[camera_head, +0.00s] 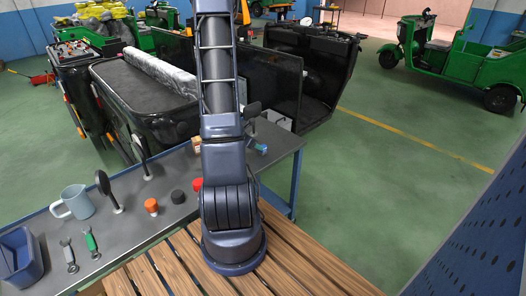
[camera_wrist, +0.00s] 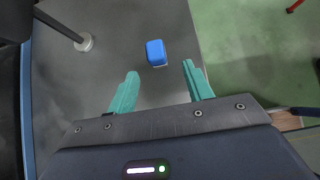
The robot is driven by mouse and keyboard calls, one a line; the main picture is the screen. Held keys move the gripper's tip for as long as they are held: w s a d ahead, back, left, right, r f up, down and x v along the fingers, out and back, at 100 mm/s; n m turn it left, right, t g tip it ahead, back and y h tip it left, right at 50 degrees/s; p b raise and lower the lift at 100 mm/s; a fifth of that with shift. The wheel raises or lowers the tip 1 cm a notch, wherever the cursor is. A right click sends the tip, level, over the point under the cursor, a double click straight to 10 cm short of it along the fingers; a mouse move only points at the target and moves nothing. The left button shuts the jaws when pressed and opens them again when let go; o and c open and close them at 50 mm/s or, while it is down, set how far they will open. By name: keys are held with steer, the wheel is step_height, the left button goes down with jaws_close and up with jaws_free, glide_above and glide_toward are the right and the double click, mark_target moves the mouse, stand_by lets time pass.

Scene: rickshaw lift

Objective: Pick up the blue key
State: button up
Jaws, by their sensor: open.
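A small blue piece (camera_head: 263,149) shows at the bench's right end in the head view and seems to be the same thing. My gripper (camera_wrist: 160,70) is open, with its teal fingers apart and empty. The key is just beyond the fingertips, roughly midway between them, and not touched. In the head view my arm hides my gripper and part of the bench.
A stand with a dark pole and a pale round base (camera_wrist: 84,42) is left of the key. The bench edge is close on its right. A mug (camera_head: 75,203), blue bin (camera_head: 20,258), green-handled tool (camera_head: 91,242) and orange cap (camera_head: 151,206) are farther left.

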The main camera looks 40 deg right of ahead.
mark_target(265, 148)
steer(key=x, duration=0.4)
steer(key=shift+d+f, duration=0.1)
steer(key=shift+w+d+r+x, duration=0.1)
steer(key=shift+x, duration=0.8)
steer(key=shift+w+d+r+x, duration=0.1)
steer(key=shift+d+r+x, duration=0.05)
steer(key=shift+x, duration=0.75)
steer(key=shift+w+d+r+x, duration=0.1)
steer(key=shift+x, duration=0.75)
steer(key=shift+c, duration=0.4)
steer(key=c, duration=1)
